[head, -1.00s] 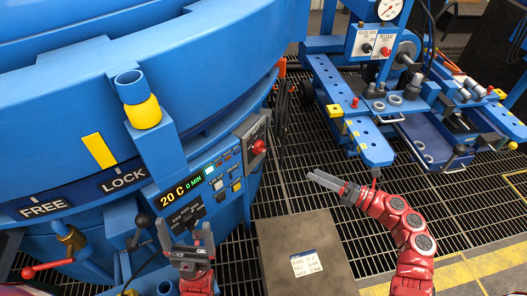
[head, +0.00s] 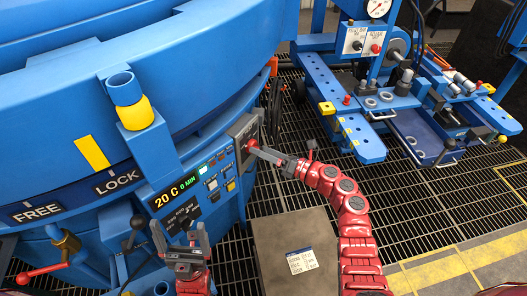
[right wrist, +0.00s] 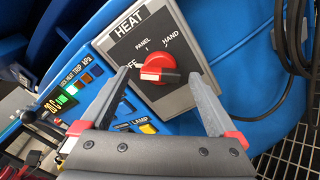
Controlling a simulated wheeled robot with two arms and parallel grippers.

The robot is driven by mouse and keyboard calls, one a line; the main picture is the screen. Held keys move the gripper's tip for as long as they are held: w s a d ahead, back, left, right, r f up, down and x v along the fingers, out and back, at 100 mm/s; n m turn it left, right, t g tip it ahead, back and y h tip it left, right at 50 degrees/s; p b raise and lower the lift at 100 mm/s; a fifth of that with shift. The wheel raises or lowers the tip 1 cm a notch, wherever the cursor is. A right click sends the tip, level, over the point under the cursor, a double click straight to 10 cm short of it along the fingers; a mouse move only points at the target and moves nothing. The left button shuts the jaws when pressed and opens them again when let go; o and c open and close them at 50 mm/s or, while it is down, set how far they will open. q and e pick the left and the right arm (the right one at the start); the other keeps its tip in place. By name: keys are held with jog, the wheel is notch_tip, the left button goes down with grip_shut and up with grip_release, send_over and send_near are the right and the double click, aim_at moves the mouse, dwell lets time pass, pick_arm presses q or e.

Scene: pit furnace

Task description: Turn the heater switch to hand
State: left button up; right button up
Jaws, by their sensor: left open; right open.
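The heater switch is a red knob (right wrist: 158,70) on a dark plate (right wrist: 136,44) labelled HEAT, with OFF, PANEL and HAND marks. Its pale pointer lies toward the left, near the partly hidden OFF mark. In the head view the knob is mostly covered by my right gripper's tips. My right gripper (head: 253,149) is open in front of the switch. In the right wrist view its fingers (right wrist: 159,76) stand either side of the knob, with visible gaps; I cannot tell their depth. My left gripper (head: 181,230) is open and empty, below the temperature display.
The temperature display (head: 174,193) and small panel buttons lie left of the switch. A grey box (head: 291,235) with a label stands on the grating below my right arm. A blue wheeled machine (head: 365,140) stands behind right. Dark cables hang right of the switch.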

jog(key=shift+a, duration=0.1)
jog(key=c, duration=1.4)
jog(key=m+p, duration=0.9)
jog(key=m, duration=1)
jog(key=shift+m, duration=0.3)
jog(key=shift+f+m, duration=0.1)
jog(key=shift+m, duration=0.2)
